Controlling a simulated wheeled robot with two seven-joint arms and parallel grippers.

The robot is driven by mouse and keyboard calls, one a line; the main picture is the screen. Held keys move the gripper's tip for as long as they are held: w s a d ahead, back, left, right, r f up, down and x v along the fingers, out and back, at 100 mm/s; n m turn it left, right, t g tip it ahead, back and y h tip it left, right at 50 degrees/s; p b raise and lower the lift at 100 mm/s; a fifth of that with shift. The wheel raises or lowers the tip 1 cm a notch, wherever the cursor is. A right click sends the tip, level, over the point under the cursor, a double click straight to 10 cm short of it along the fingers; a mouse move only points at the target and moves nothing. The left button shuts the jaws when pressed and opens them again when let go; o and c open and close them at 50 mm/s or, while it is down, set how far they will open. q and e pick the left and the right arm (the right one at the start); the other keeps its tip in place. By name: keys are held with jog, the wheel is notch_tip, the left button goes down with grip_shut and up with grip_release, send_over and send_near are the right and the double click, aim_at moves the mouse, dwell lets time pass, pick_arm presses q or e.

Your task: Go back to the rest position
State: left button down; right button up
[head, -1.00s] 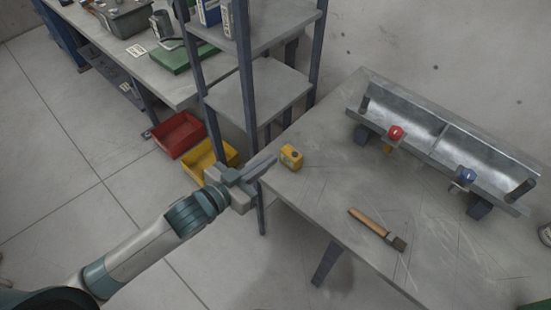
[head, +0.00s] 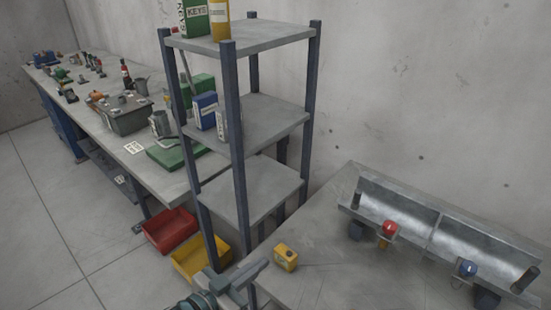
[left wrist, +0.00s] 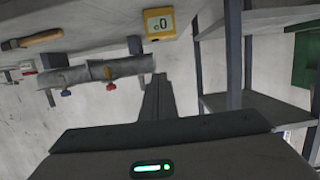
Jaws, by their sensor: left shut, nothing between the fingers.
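My left gripper (head: 252,273) shows at the bottom of the head view, by the left edge of the grey table (head: 330,235). It is shut and empty. Its fingers also show closed together in the left wrist view (left wrist: 157,97). A small yellow box (head: 286,257) stands on the table just to the right of the fingers, apart from them. It also shows in the left wrist view (left wrist: 159,24). My right gripper is in neither view.
A metal trough (head: 400,218) with a red knob (head: 389,228) and a blue knob (head: 467,268) stands on the table. A shelf rack (head: 255,190) rises behind the gripper. Red (head: 171,231) and yellow (head: 190,262) bins lie beside it. A long workbench (head: 100,125) runs along the wall.

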pick_arm(q)
jog(key=s+a+f+n+g+y, duration=0.35)
jog(key=s+a+f, duration=0.4)
jog(key=s, duration=0.55)
jog(key=s+a+f+n+g+y, duration=0.2)
jog(key=s+a+f+g+y, duration=0.45)
jog(key=s, duration=0.55)
notch_tip(320, 180, down, 32)
jog(key=s+f+h+b, duration=0.1)
jog(key=s+b, duration=0.1)
jog(key=b, duration=0.1)
jog(key=s+a+f+g+b, duration=0.1)
jog(key=s+a+f+b, duration=0.2)
jog(key=s+f, duration=1.4)
notch_tip(320, 180, down, 3)
jog(key=shift+s+a+f+m, duration=0.15)
jog(key=shift+s+a+m, duration=0.1)
jog(key=shift+s+m, duration=0.15)
